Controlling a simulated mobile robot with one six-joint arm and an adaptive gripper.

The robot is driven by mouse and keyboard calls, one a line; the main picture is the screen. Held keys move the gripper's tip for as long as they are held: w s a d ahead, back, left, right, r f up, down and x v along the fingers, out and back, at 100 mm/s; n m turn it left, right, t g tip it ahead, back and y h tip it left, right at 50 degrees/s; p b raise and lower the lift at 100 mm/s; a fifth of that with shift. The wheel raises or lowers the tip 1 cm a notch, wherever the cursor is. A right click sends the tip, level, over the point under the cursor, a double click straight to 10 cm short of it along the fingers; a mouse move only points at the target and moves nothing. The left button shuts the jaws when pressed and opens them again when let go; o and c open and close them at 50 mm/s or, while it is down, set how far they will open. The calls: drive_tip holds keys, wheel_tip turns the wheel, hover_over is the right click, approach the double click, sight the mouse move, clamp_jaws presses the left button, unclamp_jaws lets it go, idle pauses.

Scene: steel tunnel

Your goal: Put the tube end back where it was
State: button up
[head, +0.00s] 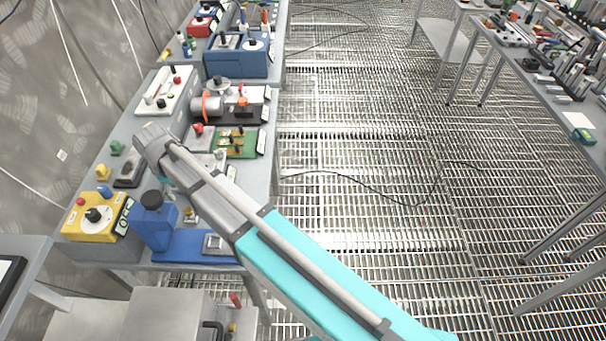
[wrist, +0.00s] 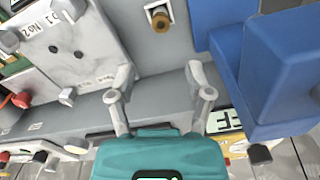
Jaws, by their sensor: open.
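A small brass-coloured cylinder with a dark round end (wrist: 160,18) lies on the grey bench top in the wrist view, beyond my fingertips. It may be the tube end; I cannot tell for sure. A small brass piece (head: 189,214) also shows beside the blue block in the head view. My gripper (wrist: 159,72) is open, with nothing between its fingers, apart from the brass cylinder. In the head view my arm hides most of the gripper. A grey plate with lettering and dark holes (wrist: 85,45) lies left of the fingers.
A blue block on a blue base (head: 152,222) stands near the gripper and fills the right of the wrist view (wrist: 285,75). A yellow box with a black knob (head: 92,217) is to its left. Several instruments crowd the bench behind. The grated floor to the right is mostly clear.

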drive_tip(key=w+d+m, duration=0.2)
drive_tip(key=d+m, duration=0.2)
drive_tip(key=d, duration=0.9)
drive_tip(key=w+d+m, duration=0.2)
drive_tip(key=d+m, duration=0.1)
drive_tip(key=d, duration=1)
drive_tip(key=s+d+m, duration=0.3)
drive_tip(key=d, duration=0.8)
drive_tip(key=s+d+m, duration=0.3)
drive_tip(key=d+m, duration=0.1)
drive_tip(key=d, duration=0.7)
